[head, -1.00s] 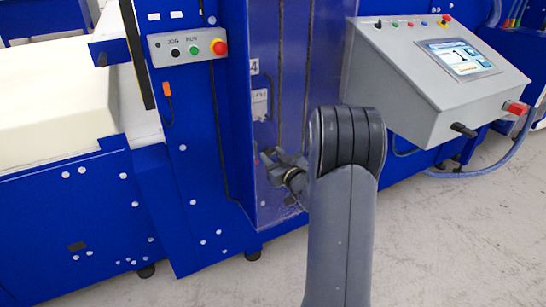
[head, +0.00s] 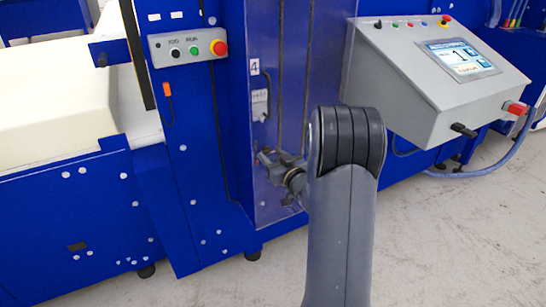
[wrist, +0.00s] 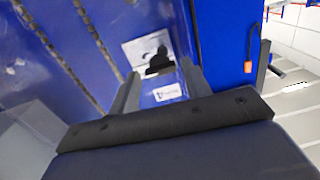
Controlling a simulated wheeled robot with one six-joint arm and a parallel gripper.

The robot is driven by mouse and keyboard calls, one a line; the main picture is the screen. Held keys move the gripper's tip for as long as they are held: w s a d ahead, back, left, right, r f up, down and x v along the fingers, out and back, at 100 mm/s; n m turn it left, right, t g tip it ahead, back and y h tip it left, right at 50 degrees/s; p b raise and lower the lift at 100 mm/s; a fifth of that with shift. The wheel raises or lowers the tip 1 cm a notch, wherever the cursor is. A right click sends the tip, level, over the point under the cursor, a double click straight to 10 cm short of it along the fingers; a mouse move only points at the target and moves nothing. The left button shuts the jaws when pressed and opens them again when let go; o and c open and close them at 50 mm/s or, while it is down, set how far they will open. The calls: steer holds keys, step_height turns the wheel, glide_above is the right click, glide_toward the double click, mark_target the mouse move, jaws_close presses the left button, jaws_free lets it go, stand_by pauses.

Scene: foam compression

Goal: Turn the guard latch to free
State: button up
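The guard latch shows in the wrist view as a black knob (wrist: 158,63) on a pale plate fixed to a blue panel. My gripper (wrist: 160,85) has its two grey fingers spread apart, one on each side below the knob. I cannot tell whether either finger touches it. In the head view my gripper (head: 265,163) is low at the blue guard panel (head: 290,110), with my grey arm in front of part of it. The latch itself cannot be made out in the head view, so its setting is unclear there.
A control box (head: 188,47) with a red button is on the blue post at left. A grey console (head: 430,85) with a lit screen juts out at right, close to my arm. A cream foam block (head: 50,115) lies at far left. Grey floor (head: 400,240) is clear.

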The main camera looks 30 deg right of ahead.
steer(key=shift+o, duration=0.9)
steer(key=s, duration=1)
steer(key=shift+s+d, duration=0.4)
steer(key=shift+w, duration=0.1)
steer(key=w, duration=0.7)
steer(key=w+a, duration=0.1)
steer(key=w, duration=0.2)
steer(key=shift+w, duration=0.4)
steer(key=shift+d, duration=0.1)
steer(key=shift+s, duration=0.15)
